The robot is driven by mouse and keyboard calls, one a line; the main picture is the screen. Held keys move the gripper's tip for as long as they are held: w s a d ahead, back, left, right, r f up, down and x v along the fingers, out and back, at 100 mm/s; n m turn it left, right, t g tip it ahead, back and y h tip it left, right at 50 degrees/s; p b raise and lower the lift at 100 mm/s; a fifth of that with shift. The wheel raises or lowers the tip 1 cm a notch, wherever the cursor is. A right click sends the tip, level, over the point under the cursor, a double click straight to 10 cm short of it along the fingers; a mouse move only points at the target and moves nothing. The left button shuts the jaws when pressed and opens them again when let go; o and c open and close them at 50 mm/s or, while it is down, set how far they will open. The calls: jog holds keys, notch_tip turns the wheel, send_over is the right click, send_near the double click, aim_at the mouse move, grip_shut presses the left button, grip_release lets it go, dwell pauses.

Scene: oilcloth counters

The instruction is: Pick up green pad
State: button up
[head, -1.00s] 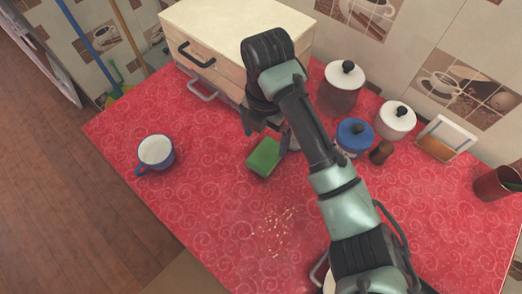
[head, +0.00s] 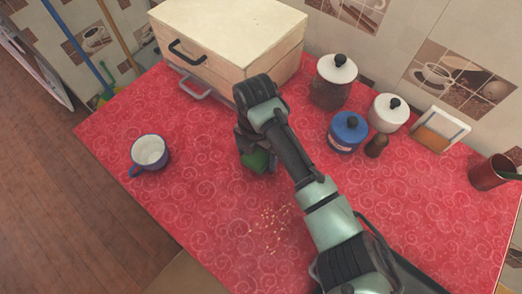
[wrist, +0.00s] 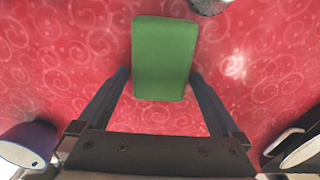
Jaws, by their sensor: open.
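The green pad (wrist: 165,55) lies on the red patterned counter. In the wrist view it is in the upper middle, with its near end between the tips of my open fingers. In the head view the green pad (head: 257,162) is partly hidden by my arm. My gripper (wrist: 160,85) is open, with a finger on each side of the pad and a gap showing at both sides. It holds nothing. In the head view my gripper (head: 252,148) is over the pad, and its fingertips are hard to make out.
A blue and white mug (head: 149,153) stands left of the pad. A drawer box (head: 228,40) stands behind. Several lidded jars, including a blue one (head: 347,132), stand to the right with a framed picture (head: 440,130). Crumbs (head: 270,228) lie in front on otherwise open counter.

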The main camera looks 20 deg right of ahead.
aim_at(257, 155)
jog(key=c, duration=1.2)
jog(key=shift+o, duration=0.2)
jog(key=shift+r, duration=0.15)
notch_tip(257, 155, up, 10)
jog(key=shift+p, duration=0.4)
